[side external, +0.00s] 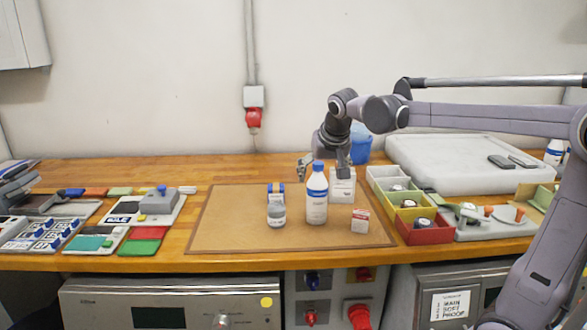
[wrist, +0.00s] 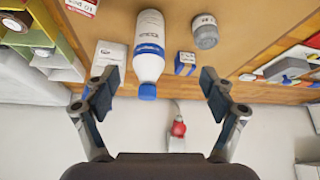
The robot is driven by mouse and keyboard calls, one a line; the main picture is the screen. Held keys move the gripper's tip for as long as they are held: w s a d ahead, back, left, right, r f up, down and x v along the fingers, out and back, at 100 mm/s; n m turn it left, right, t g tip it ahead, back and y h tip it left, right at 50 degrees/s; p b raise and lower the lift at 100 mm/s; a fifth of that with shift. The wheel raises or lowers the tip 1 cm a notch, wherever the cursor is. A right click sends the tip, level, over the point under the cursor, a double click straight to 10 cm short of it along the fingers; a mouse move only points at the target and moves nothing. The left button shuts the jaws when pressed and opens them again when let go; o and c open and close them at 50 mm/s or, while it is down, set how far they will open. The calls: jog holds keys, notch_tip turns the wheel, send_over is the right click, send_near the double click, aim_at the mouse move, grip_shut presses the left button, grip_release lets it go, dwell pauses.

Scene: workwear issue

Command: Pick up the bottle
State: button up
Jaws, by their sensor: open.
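A white bottle (side external: 317,198) with a blue cap and a blue label band stands upright on the brown mat, right of its middle. In the wrist view the bottle (wrist: 149,50) appears with its blue cap pointing between the fingers. My gripper (side external: 325,162) is above and behind the bottle in the side view, its fingers near cap height. In the wrist view my gripper (wrist: 157,95) is open and empty. The bottle's cap lies between the fingertips in the picture, nearer the left one; contact cannot be told.
A grey-lidded jar (side external: 276,214), a blue-and-white box (side external: 276,190), a white carton (side external: 343,188) and a small red-and-white box (side external: 360,221) stand close around the bottle. Yellow, red and white bins (side external: 425,232) stand right. The mat's left part (side external: 228,222) is clear.

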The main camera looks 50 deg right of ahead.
aim_at(319, 177)
jog(key=shift+m+g+h, duration=0.3)
jog(key=shift+m, duration=0.6)
jog(key=w+d+f, duration=0.1)
jog(key=d, duration=0.1)
jog(key=w+d+f, duration=0.1)
jog(key=w+d, duration=0.1)
jog(key=w+d+f, duration=0.2)
jog(key=shift+f, duration=0.1)
jog(key=shift+a+x, duration=0.15)
jog(key=shift+x, duration=1.2)
jog(key=shift+a+x, duration=0.1)
jog(key=shift+x, duration=1.25)
jog(key=shift+s+f, duration=0.1)
jog(key=shift+f, duration=0.05)
jog(key=c, duration=1.7)
